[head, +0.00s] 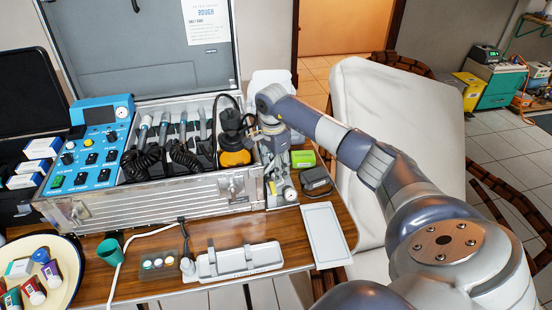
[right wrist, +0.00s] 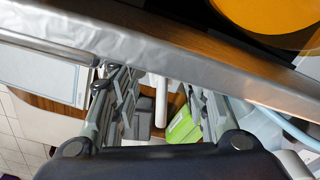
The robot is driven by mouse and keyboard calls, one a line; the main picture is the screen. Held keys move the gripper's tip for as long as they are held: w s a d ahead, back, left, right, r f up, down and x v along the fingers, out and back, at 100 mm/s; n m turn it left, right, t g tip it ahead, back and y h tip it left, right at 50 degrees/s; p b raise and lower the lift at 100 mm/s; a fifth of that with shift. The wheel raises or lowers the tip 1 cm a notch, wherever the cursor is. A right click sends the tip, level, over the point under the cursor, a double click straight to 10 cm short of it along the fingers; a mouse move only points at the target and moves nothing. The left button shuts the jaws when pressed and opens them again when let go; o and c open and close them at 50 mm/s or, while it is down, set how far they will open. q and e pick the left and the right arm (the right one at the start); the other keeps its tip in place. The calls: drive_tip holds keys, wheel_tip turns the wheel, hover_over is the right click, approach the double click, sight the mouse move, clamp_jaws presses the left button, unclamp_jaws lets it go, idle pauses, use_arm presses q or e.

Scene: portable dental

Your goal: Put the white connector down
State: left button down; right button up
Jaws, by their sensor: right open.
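My right gripper (head: 279,187) points down just past the right end of the metal case, above the wooden table. In the right wrist view its two fingers (right wrist: 158,98) stand apart. A white elongated piece (right wrist: 161,98) shows in the gap between them; I cannot tell for sure whether it is the white connector or whether it touches a finger. In the head view the arm and gripper hide that spot. My left gripper is not in view.
The open metal case (head: 150,203) stands left of the gripper. A green box (head: 303,159) and a black adapter (head: 316,181) lie close on its right.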

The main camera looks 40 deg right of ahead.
wheel_tip(320, 180, up, 10)
drive_tip(key=shift+a+b, duration=0.25)
drive_tip(key=shift+b, duration=0.1)
drive_tip(key=shift+f, duration=0.1)
idle(0.4)
